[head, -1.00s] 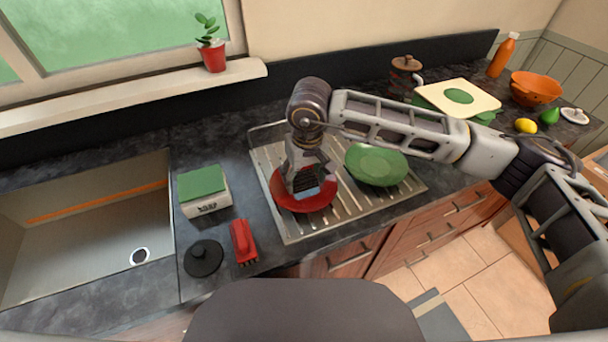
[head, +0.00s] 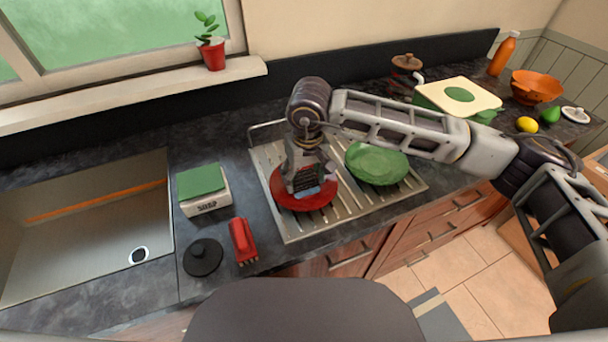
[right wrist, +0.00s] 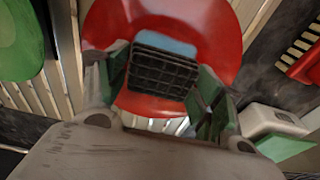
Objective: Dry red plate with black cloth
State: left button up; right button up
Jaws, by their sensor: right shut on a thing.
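The red plate (head: 304,201) lies on the metal drying rack right of the sink. It also shows in the right wrist view (right wrist: 218,25). My right gripper (head: 309,184) points down over the plate. It is shut on the black cloth (right wrist: 163,72), a dark piece with a grid pattern and a light blue part showing beyond it. The cloth is over the plate; whether it touches the plate I cannot tell. The gripper hides part of the plate in the head view. My left gripper is not in view.
A green plate (head: 376,164) sits on the rack (head: 290,232), right of the red plate and below my right forearm. A soap box (head: 206,204), a red brush (head: 243,240) and a black stopper (head: 203,257) stand between the sink (head: 80,240) and the rack.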

jog(key=shift+f+b, duration=0.4)
dwell(0.5)
jog(key=shift+s, duration=0.1)
jog(key=shift+s+d+b, duration=0.2)
jog(key=shift+s+b, duration=0.1)
jog(key=shift+b, duration=0.2)
jog(key=shift+w, duration=0.15)
jog(key=shift+w+a+b, duration=0.3)
jog(key=shift+w+b, duration=0.25)
dwell(0.5)
jog(key=shift+s, duration=0.15)
jog(key=shift+s+d+b, duration=0.3)
jog(key=shift+s+b, duration=0.1)
jog(key=shift+s, duration=0.15)
jog(key=shift+w+a, duration=0.1)
jog(key=shift+w, duration=0.05)
